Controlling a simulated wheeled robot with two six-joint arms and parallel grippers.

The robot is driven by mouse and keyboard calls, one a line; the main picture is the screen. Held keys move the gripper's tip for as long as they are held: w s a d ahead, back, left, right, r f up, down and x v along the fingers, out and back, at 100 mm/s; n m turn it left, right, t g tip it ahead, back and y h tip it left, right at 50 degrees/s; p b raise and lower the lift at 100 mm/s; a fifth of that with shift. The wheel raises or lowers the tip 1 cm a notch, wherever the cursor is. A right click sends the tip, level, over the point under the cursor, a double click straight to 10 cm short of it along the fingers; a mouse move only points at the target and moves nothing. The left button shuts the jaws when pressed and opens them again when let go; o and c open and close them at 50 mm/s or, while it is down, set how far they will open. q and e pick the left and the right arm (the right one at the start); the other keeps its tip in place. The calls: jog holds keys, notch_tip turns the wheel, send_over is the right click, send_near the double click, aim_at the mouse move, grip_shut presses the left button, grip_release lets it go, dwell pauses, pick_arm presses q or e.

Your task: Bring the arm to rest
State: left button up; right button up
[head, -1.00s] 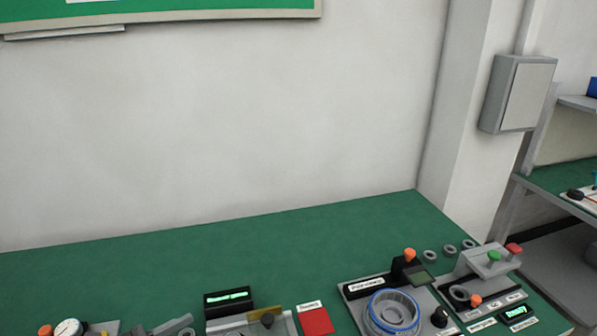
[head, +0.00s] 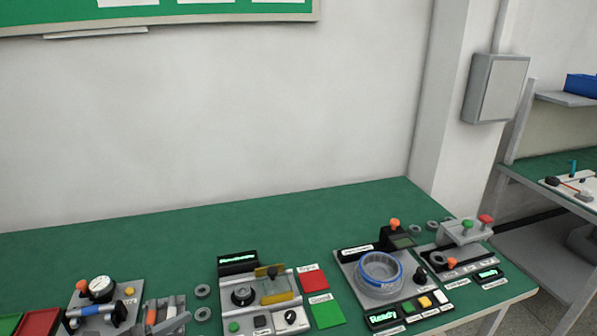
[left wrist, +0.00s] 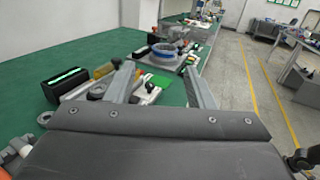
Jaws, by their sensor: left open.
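My left gripper (left wrist: 158,80) shows in the left wrist view with its two grey fingers spread apart. In the head view a grey piece at the bottom edge, left of centre, may be part of my gripper, but I cannot tell. My right gripper is in neither view.
The green bench (head: 150,226) carries a station with the blue-ringed housing (head: 380,272), a station with a yellow guard (head: 279,290), a gauge fixture (head: 100,290), red (head: 314,280) and green (head: 326,311) pads. The bench's back strip is clear. A wall box (head: 495,88) hangs at right.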

pick_arm(q)
jog(key=w+a+r+n+t+y, duration=0.2)
jog(key=a+r+n+t+y, duration=0.45)
jog(key=n, duration=0.95)
jog(key=s+a+f+n+g+y, duration=0.1)
jog(key=s+a+f+n+y, duration=0.3)
jog(key=n+y, duration=0.4)
jog(key=s+a+f+n+g+y, duration=0.1)
jog(key=a+f+n+y, duration=0.35)
jog(key=n, duration=0.65)
jog(key=s+d+f+n+g+h, duration=0.25)
jog(key=s+f+n+g, duration=0.35)
jog(key=s, duration=0.3)
jog(key=s+d+f+n+g+h, duration=0.1)
jog(key=s+d+f+n+g, duration=0.2)
jog(key=s+f+n+g, duration=0.45)
notch_tip(320, 180, down, 31)
jog(key=s+a+m+b, duration=0.2)
jog(key=b, duration=0.3)
jog(key=s+d+f+g+b, duration=0.1)
jog(key=s+f+b, duration=0.3)
jog(key=s+f, duration=1)
notch_tip(320, 180, down, 4)
jog(key=shift+s+d, duration=0.25)
jog(key=shift+d, duration=0.1)
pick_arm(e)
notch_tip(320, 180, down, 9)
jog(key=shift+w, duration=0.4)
